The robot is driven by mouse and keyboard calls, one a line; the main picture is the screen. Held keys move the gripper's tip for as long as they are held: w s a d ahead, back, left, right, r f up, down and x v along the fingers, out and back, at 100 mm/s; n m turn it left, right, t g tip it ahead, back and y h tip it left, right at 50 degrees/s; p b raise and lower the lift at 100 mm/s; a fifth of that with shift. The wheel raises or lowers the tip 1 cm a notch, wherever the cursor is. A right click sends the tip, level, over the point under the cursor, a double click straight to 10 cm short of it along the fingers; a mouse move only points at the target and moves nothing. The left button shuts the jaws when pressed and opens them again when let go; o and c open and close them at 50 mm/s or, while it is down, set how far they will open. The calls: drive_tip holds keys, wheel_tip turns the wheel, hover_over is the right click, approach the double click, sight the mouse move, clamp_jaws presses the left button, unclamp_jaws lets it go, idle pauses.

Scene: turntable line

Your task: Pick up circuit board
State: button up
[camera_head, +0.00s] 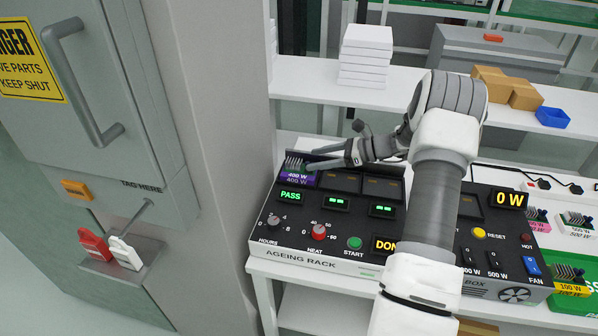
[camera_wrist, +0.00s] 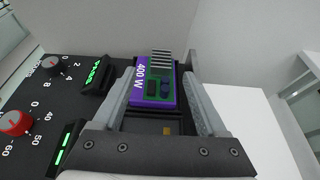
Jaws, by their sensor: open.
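The circuit board (camera_wrist: 152,92) is green with dark parts and a pale finned block. It sits on a purple base marked 400 W at the back left of the ageing rack (camera_head: 320,254). In the head view the board (camera_head: 296,166) is partly hidden by my fingers. My gripper (camera_head: 309,157) reaches in from the right, low over the rack. In the wrist view my gripper (camera_wrist: 160,72) is open, with one finger on each side of the board. I cannot tell whether either finger touches it.
PASS (camera_head: 290,196) is lit in front of the board. A grey pillar (camera_head: 222,130) stands close on the left. White boxes (camera_head: 365,56) are stacked on the shelf behind. More modules (camera_head: 575,222) lie at the right. Empty slots (camera_head: 340,181) are right of the board.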

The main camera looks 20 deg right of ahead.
sight(299, 162)
drive_tip(key=x, duration=0.6)
drive_tip(key=shift+w+f, duration=0.15)
drive_tip(key=shift+f, duration=0.15)
clamp_jaws()
